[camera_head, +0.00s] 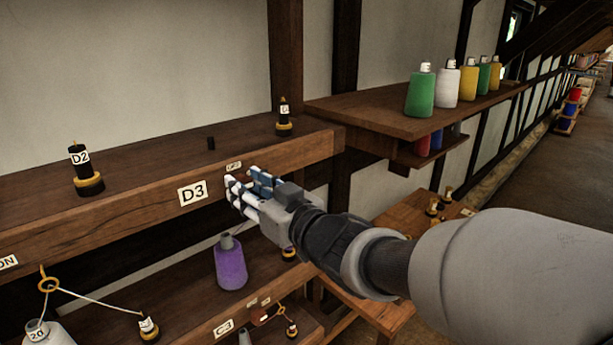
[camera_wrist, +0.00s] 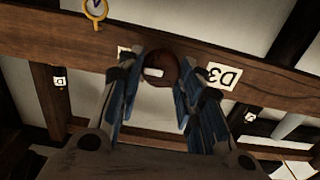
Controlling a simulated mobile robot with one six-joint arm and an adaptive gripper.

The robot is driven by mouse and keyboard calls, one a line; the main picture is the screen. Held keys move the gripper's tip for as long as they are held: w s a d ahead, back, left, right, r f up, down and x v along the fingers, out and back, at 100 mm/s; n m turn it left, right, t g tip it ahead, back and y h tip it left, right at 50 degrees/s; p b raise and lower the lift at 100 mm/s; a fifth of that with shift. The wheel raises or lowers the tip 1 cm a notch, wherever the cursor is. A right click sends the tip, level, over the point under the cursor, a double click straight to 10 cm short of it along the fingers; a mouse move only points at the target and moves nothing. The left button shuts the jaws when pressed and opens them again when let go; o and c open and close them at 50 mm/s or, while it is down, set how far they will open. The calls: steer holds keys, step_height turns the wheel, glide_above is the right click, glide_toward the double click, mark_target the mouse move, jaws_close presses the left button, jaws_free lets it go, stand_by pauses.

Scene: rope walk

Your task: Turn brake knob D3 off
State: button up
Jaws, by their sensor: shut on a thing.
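The D3 label (camera_head: 193,193) is on the front face of the upper wooden beam. It shows upside down in the wrist view (camera_wrist: 222,76). Brake knob D3 (camera_wrist: 160,70) is a round, dark red-brown knob with a white mark, just beside that label. My gripper (camera_wrist: 158,84) is shut on the knob, with one finger on each side. In the head view my gripper (camera_head: 247,190) is at the beam face right of the D3 label and hides the knob. A small pale label (camera_head: 233,166) sits just above the gripper; its text is too small to read surely.
The upper shelf (camera_head: 150,150) carries a D2-tagged post (camera_head: 86,170) and another tagged post (camera_head: 283,118). A purple bobbin (camera_head: 230,264) stands on the shelf below my gripper. Several coloured bobbins line the right shelf (camera_head: 395,112). Floor is free at far right.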

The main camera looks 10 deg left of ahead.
steer(key=shift+c, duration=0.6)
steer(key=shift+b, duration=0.35)
steer(key=shift+s+a+f+n+b, duration=0.1)
steer(key=shift+f+n+b, duration=0.05)
steer(key=shift+n+b, duration=3.75)
steer(key=shift+s+a+f+n+b, duration=0.1)
steer(key=shift+n+b, duration=2.7)
steer(key=shift+n, duration=2.2)
